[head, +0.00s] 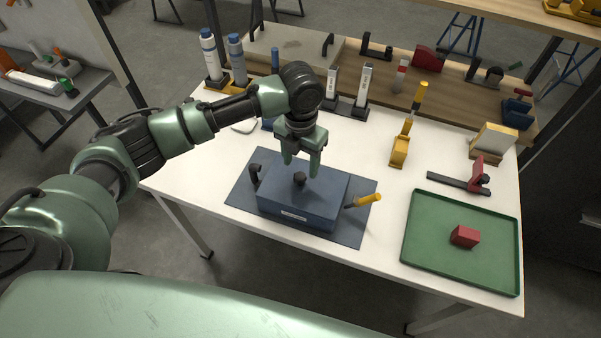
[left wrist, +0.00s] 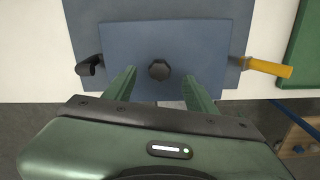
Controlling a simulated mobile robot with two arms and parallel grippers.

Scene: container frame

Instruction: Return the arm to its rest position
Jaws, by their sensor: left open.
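My left gripper (head: 301,167) is open and empty above a blue-grey box (head: 290,213) with a dark round knob (head: 299,178) on its top. The left wrist view looks down on the same knob (left wrist: 159,69), which shows beyond and between the two green fingers (left wrist: 160,90); the fingers look apart from it. The box stands on a dark blue mat (head: 358,229) at the front of the white table. My left arm (head: 180,130) reaches in from the left over the table. My right gripper is not in view.
A black clamp (head: 254,174) and a yellow-handled one (head: 363,200) flank the box. A green tray (head: 432,253) with a red block (head: 465,236) lies right. Bottles (head: 209,55), holders and tools line the back. White tabletop (head: 215,160) is bare left of the mat.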

